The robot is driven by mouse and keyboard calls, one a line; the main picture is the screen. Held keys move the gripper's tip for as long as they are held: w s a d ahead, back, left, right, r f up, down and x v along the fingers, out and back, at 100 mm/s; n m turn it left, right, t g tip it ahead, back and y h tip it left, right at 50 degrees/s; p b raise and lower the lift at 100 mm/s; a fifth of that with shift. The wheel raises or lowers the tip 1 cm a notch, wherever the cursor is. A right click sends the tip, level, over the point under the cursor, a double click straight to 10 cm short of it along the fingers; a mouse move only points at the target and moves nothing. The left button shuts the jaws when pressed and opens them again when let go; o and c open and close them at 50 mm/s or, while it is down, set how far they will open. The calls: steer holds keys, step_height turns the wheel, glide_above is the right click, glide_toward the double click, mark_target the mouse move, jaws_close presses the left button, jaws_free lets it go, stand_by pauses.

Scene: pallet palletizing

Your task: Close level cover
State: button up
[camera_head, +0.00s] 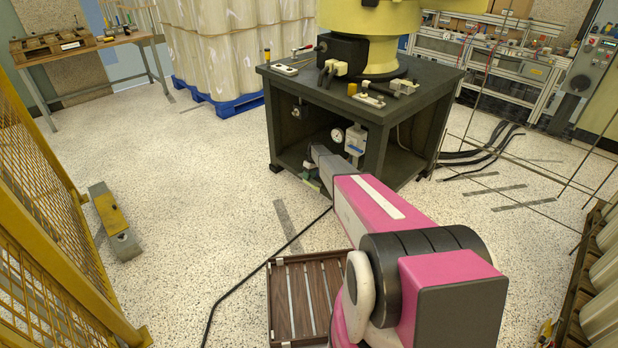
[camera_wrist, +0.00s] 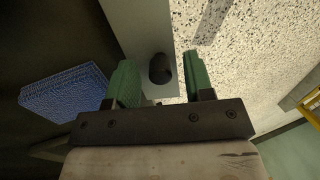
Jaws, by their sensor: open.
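My gripper (camera_wrist: 160,78) has two green ribbed fingers, which stand apart with nothing clearly held between them. A dark round knob (camera_wrist: 160,69) on a grey upright surface (camera_wrist: 138,28) shows between and beyond the fingers. I cannot tell whether the fingers touch it. In the head view my arm reaches to the front opening of the dark table (camera_head: 322,96), and the fingers are mostly hidden there. I cannot make out a level cover for certain. A white round gauge (camera_head: 338,135) and a pale box with blue parts (camera_head: 355,141) are inside the table's opening.
A blue mesh-like block (camera_wrist: 66,92) lies left of the fingers in the wrist view. A yellow machine (camera_head: 380,38) stands on the table. A slatted wooden crate (camera_head: 276,300) is beside my arm. Yellow fencing (camera_head: 45,215) bounds the left; open floor (camera_head: 200,190) lies between.

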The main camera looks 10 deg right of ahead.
steer(key=shift+f, duration=0.3)
jaws_close()
steer(key=shift+a, duration=0.1)
